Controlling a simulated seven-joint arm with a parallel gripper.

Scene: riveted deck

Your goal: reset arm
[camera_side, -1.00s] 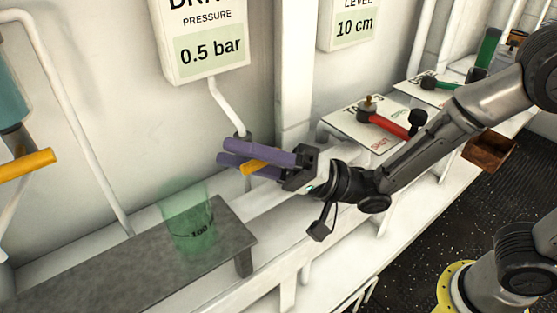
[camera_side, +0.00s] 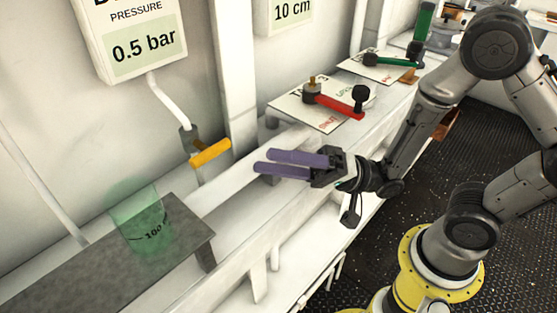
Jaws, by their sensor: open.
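My gripper (camera_side: 262,161) has two purple fingers that stand apart with nothing between them. It hangs over the white ledge, to the right of a yellow valve handle (camera_side: 211,153) on the wall pipe and apart from it. My arm reaches in from the right, bent at its elbow. My wrist is below and in front of the panel with the red lever.
A green translucent beaker (camera_side: 142,222) stands on a grey shelf (camera_side: 75,262) at left. A red lever (camera_side: 334,106) and a green lever (camera_side: 392,62) sit on white panels behind my arm. A pressure display (camera_side: 143,46) reads 0.5 bar. Dark deck (camera_side: 400,214) lies at right.

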